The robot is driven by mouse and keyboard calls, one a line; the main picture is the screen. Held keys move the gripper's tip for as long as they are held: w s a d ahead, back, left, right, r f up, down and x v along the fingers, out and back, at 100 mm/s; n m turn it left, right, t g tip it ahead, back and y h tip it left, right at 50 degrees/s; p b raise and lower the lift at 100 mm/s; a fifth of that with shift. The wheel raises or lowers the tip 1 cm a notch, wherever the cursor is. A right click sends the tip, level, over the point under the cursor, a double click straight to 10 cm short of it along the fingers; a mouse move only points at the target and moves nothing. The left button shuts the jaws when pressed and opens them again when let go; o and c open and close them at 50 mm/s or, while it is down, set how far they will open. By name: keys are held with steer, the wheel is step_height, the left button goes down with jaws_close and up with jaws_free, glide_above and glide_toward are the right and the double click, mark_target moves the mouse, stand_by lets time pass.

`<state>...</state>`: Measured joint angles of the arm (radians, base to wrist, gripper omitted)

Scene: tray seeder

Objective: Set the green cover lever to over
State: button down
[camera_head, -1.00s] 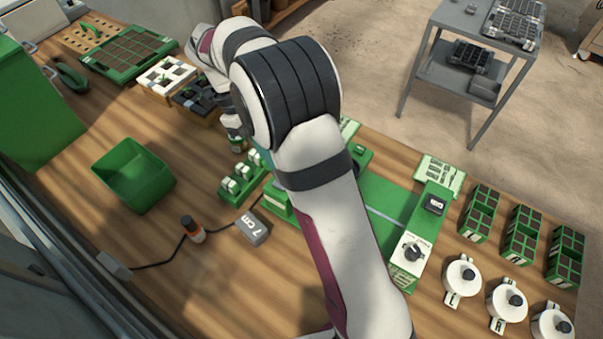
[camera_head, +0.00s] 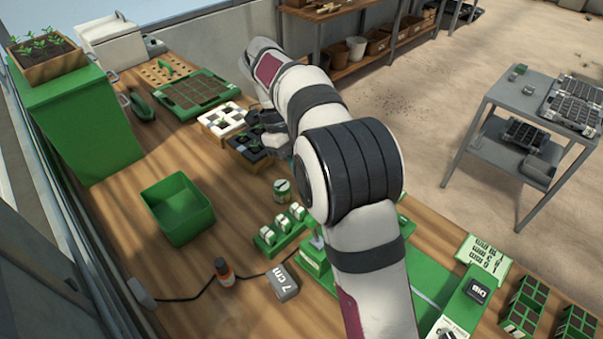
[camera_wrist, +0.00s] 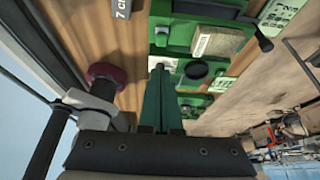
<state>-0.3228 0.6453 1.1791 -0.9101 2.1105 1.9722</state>
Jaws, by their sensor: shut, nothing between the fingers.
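In the wrist view, my gripper (camera_wrist: 160,75) is shut and empty, its green fingers together. The fingers point at the green seeder machine (camera_wrist: 185,45), which carries a dark round knob (camera_wrist: 195,69) just right of the fingertips. I cannot tell whether the fingers touch anything. In the head view, my arm covers much of the machine, whose green panel (camera_head: 432,276) shows on the right. I cannot pick out the green cover lever or its position in either view; it may be hidden by my arm or fingers.
Seedling trays (camera_head: 222,121) lie farther back. Green cell blocks (camera_head: 524,308) stand at right. Bare wood shows around the bin.

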steer(key=shift+w+a+r, duration=0.35)
steer(key=shift+r, duration=0.15)
steer(key=shift+w+a+r, duration=0.3)
steer(key=shift+r, duration=0.15)
